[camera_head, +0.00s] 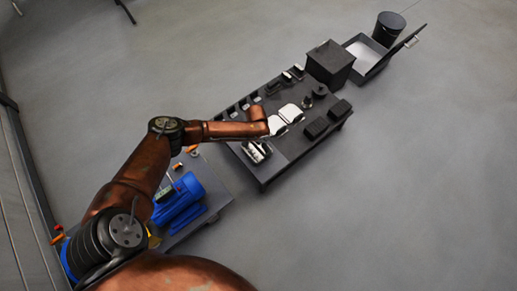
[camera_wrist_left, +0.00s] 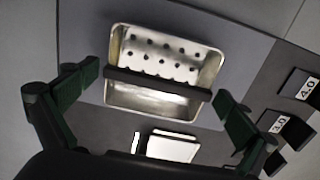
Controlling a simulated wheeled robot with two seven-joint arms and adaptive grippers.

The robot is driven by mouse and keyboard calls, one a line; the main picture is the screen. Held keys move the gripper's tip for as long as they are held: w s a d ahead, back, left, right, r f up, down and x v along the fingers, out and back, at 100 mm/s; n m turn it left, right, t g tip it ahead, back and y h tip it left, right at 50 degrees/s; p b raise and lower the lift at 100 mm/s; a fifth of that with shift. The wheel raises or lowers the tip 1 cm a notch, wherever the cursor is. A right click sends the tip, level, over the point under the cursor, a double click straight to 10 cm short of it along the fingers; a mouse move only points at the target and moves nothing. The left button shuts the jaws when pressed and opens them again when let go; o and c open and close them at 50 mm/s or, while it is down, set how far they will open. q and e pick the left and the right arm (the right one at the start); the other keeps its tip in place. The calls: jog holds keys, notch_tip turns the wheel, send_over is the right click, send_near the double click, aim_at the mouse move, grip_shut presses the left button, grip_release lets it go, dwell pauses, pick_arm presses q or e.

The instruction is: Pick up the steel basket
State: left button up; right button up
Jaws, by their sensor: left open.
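The steel basket (camera_wrist_left: 165,103) is a shiny open metal box with a dark bar handle (camera_wrist_left: 158,86) across its middle and rows of dark holes on its inner side. It lies between the two fingers of my left gripper (camera_wrist_left: 158,93) in the left wrist view. The fingers are spread wide on either side, and no grip on the handle shows. In the head view the basket (camera_head: 257,152) sits at the near left edge of the dark table (camera_head: 285,153), just below the end of my left arm. My right gripper is not in view.
White pieces (camera_head: 278,125) lie beside the basket, with black blocks (camera_head: 316,128) to the right. Small numbered blocks (camera_wrist_left: 299,85) stand at the right in the wrist view. A blue machine (camera_head: 178,200) is nearby. A dark box (camera_head: 330,62) stands at the table's far end.

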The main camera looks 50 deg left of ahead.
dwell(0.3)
pick_arm(q)
jog(key=c, duration=1)
jog(key=shift+c, duration=0.2)
